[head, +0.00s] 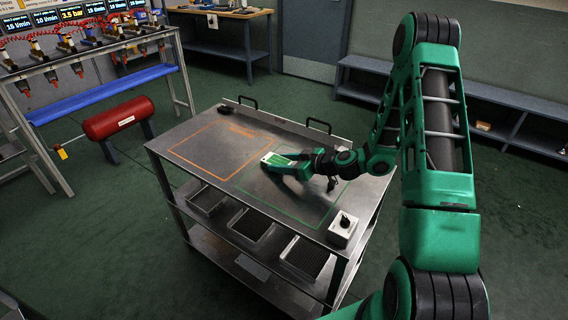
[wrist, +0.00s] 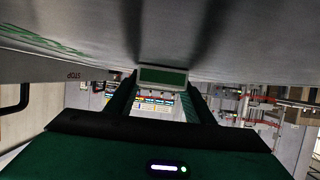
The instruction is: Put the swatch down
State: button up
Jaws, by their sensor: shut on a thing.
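The swatch, a small flat piece with a green face and a pale border (wrist: 163,77), is between my fingertips in the wrist view. My gripper (wrist: 163,88) is shut on it. In the head view my gripper (head: 274,159) is low over the steel cart top (head: 222,129), by the upper left part of the green outlined area (head: 322,205). The swatch's pale edge (head: 267,156) shows at the gripper's tip. In the wrist view the cart top fills the upper part, close to the swatch. I cannot tell whether the swatch touches it.
An orange outlined area (head: 196,162) on the left of the cart top is clear. A grey box with a black knob (head: 342,226) stands at the near right corner. A small black object (head: 202,126) lies at the far left edge. Black handles (head: 318,124) rise along the back edge.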

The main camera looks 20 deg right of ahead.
jog(key=shift+f, duration=0.1)
jog(key=o, duration=1.2)
jog(key=shift+c, duration=0.2)
